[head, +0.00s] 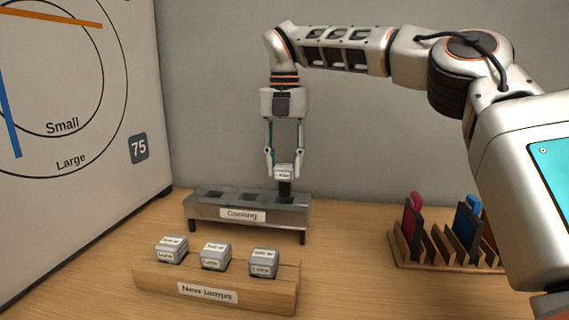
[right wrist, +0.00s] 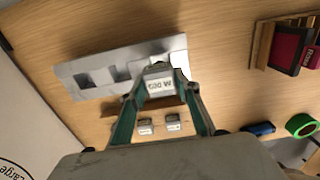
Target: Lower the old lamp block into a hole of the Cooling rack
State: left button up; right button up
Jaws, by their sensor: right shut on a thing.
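The old lamp block (head: 284,172) is pale with a small label and a dark lower part. It is upright between the fingers of my right gripper (head: 284,166), which is shut on it. In the right wrist view the block (right wrist: 159,86) shows its printed top between the two fingertips. The grey metal Cooling rack (head: 292,215) stands on short legs, with square holes in its top. The block is over the rack's right end hole; I cannot tell whether its dark end has entered. The other holes look empty. My left gripper is not in view.
A wooden New lamps holder (head: 150,278) with three lamp blocks stands in front of the rack. A slotted wooden stand (head: 402,252) with coloured items is at the right. A dial board (head: 90,60) stands at the left. The wrist view also shows a green ring (right wrist: 301,126).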

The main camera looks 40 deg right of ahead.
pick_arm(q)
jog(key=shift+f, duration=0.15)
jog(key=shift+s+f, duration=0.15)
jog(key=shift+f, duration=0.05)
pick_arm(e)
jog(key=shift+f, duration=0.15)
dwell(0.4)
pick_arm(q)
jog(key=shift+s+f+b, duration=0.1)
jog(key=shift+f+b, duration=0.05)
jog(key=shift+b, duration=0.25)
pick_arm(e)
jog(key=shift+f, duration=0.15)
jog(key=shift+f, duration=0.15)
pick_arm(q)
jog(key=shift+b, duration=0.4)
pick_arm(e)
jog(key=shift+f, duration=0.9)
